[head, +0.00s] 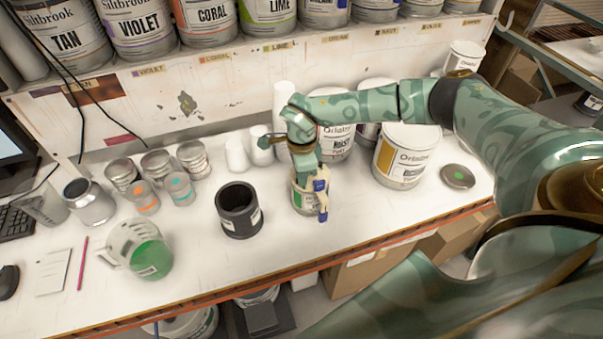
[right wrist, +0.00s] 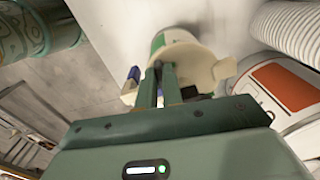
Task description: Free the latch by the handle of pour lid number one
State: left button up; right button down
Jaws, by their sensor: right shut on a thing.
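A small can with a white and green label (head: 304,203) stands on the white bench near its front edge. A cream pour lid (right wrist: 193,65) sits on it, with a blue latch piece (head: 320,185) at its side. The blue piece also shows in the right wrist view (right wrist: 134,74), left of the fingers. My right gripper (right wrist: 162,84) reaches down over the can from above, its fingers close together on the pour lid. The exact part between the fingertips is hidden, and whether the latch is free cannot be told. My left gripper is not in view.
A black open cup (head: 239,221) stands left of the can, and a jug with green liquid (head: 139,250) farther left. Larger white cans (head: 402,160) and a loose round lid (head: 458,177) are on the right. Several small tins stand behind left. The front middle is clear.

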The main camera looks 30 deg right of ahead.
jog(key=c, duration=1.8)
grip_release()
notch_tip(320, 180, up, 16)
jog(key=shift+r+b, duration=0.15)
jog(key=shift+b, duration=0.25)
